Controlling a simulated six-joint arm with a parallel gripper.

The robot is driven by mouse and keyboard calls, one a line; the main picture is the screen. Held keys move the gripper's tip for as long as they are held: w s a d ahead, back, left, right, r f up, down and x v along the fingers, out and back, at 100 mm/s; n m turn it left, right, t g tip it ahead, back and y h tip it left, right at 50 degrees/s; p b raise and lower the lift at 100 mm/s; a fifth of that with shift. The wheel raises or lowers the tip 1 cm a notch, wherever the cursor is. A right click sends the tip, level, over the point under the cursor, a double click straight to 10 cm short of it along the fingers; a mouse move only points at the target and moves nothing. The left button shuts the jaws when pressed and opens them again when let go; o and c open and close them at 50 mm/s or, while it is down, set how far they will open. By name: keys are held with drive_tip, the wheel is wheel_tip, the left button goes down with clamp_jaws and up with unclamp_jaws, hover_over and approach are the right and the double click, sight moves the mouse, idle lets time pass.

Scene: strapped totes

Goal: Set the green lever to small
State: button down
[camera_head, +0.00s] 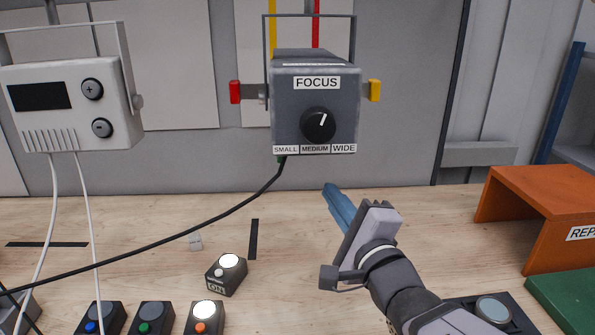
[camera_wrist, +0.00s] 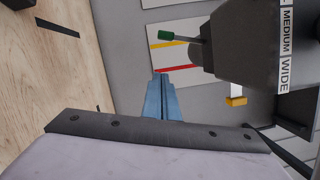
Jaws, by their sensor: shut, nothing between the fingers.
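The grey FOCUS box (camera_head: 316,88) hangs from a bracket at top centre, with a black dial and SMALL, MEDIUM and WIDE labels along its lower front edge. The green lever (camera_wrist: 180,36) sticks out from the box's underside in the wrist view. The fingers also show in the wrist view (camera_wrist: 160,80), apart from the lever.
A red knob (camera_head: 235,92) and a yellow knob (camera_head: 374,90) flank the box. A black cable (camera_head: 190,232) crosses the left side. A white device (camera_head: 70,97) hangs at left. Button boxes (camera_head: 226,274) stand below, and an orange shelf (camera_head: 545,200) at right.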

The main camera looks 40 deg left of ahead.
sight(283, 159)
drive_tip(key=w+a+r+p, duration=0.1)
drive_tip(key=a+p, duration=0.3)
drive_tip(key=a, duration=0.7)
drive_tip(key=shift+w+r, duration=0.4)
drive_tip(key=shift+w, duration=0.4)
drive_tip(key=shift+a, duration=0.1)
drive_tip(key=s+a+m+b, duration=0.1)
drive_tip(key=b, duration=0.2)
drive_tip(key=shift+s+a+m+t, duration=0.3)
drive_tip(key=shift+s+a+m, duration=0.05)
drive_tip(key=shift+m, duration=0.05)
drive_tip(key=shift+r, duration=0.3)
drive_tip(key=shift+b, duration=0.35)
